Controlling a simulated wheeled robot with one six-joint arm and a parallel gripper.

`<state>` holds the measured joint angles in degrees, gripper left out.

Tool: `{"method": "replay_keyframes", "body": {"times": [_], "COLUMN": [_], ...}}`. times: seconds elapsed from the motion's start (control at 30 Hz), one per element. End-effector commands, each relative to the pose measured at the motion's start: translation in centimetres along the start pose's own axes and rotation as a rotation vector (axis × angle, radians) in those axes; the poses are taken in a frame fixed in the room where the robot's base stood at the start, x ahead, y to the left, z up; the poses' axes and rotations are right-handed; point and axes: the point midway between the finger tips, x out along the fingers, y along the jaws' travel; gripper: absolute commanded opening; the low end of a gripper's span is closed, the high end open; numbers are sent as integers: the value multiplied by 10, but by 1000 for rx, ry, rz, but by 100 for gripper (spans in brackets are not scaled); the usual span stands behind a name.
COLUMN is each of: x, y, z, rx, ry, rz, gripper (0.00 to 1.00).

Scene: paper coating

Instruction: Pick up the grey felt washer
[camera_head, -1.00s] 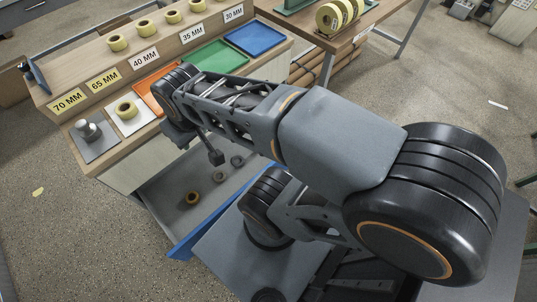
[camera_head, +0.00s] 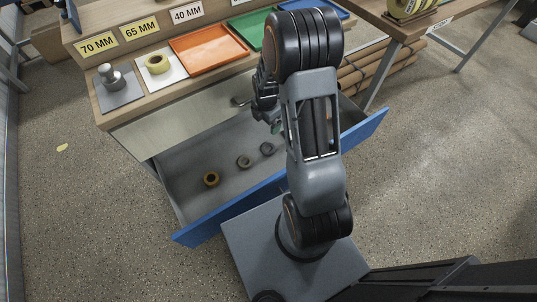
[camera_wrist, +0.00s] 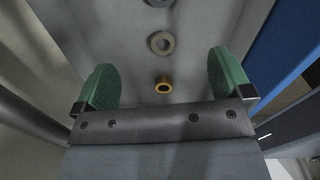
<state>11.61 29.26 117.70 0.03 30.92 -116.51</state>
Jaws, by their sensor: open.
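Two grey rings lie flat in the open drawer, one in the middle (camera_head: 238,163) and one farther right (camera_head: 262,150); I cannot tell which is felt. A brassy yellow ring (camera_head: 205,180) lies to their left. In the wrist view the middle grey ring (camera_wrist: 150,43) is above centre, the other grey ring (camera_wrist: 159,3) is cut by the top edge, and the yellow ring (camera_wrist: 163,79) is between the fingers in the picture. My gripper (camera_wrist: 164,80) is open and empty, with green pads, above the drawer floor. In the head view my arm mostly hides it.
The drawer's blue front (camera_head: 225,208) and side walls bound the rings. The bench above holds an orange tray (camera_head: 207,50), a green tray (camera_head: 246,29), a yellow roll on a white plate (camera_head: 158,63) and a grey plate with a metal weight (camera_head: 117,92).

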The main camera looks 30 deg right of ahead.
Motion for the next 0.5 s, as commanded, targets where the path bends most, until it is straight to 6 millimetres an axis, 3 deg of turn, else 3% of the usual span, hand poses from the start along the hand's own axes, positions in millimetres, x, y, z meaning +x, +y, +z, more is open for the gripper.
{"method": "replay_keyframes", "body": {"times": [0.03, 0.1, 0.5], "x": [21, 37, 107], "y": [-1, -1, -4], "z": [3, 6, 10], "rx": [-49, -118, -250], "ry": [5, 10, 22], "rz": [-10, -19, -34], "gripper": [97, 97, 97]}}
